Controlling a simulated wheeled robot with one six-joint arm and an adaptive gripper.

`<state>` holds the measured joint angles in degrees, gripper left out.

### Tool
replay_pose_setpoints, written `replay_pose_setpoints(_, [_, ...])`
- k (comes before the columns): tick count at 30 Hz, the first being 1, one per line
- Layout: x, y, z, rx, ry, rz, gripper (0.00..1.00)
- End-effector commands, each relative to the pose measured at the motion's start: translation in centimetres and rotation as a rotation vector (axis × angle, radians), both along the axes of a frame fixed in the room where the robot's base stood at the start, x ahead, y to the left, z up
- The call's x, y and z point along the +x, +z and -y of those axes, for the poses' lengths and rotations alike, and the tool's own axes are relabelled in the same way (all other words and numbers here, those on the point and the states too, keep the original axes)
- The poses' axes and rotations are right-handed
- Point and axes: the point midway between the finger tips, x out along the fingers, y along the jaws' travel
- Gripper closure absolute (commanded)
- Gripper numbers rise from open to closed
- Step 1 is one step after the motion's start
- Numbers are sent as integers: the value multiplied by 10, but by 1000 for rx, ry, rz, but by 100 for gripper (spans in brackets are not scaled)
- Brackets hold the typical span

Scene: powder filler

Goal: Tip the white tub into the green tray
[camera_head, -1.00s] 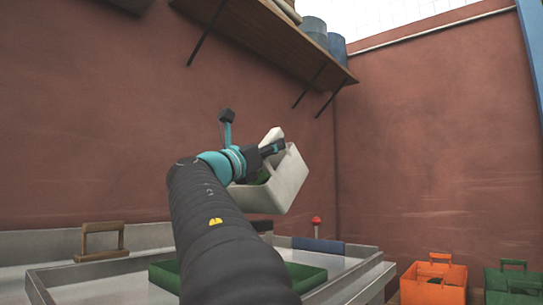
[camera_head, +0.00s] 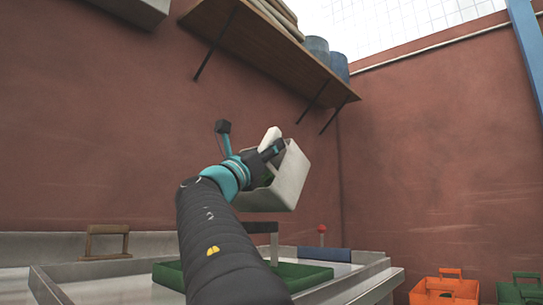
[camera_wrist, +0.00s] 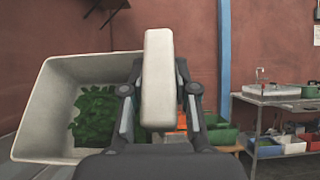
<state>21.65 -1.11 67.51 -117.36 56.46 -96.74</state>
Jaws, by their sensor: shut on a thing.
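The white tub (camera_head: 287,182) is held in the air above the green tray (camera_head: 306,274), tilted, with its open side turned toward the left. My gripper (camera_head: 272,150) is shut on the tub's thick white handle (camera_wrist: 158,82). In the wrist view the tub's open inside (camera_wrist: 48,112) faces the camera, and green pieces (camera_wrist: 95,118) lie in it. The green tray sits below on the grey metal table, partly hidden behind my arm. I cannot see any pieces in the part of the tray that shows.
A shelf (camera_head: 262,45) with blue drums juts from the wall above the tub. A wooden handle (camera_head: 106,241) stands at the table's left. Orange (camera_head: 445,288) and green crates (camera_head: 519,290) are at lower right.

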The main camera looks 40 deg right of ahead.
Motion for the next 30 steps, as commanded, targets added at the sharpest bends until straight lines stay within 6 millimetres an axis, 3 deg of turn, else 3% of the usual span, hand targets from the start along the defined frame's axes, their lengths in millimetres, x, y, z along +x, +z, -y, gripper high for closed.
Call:
replay_pose_setpoints(15, [-1,-12,-13,-139,0,9,100])
replay_pose_setpoints(30, [-1,-13,-14,-151,1,11,100])
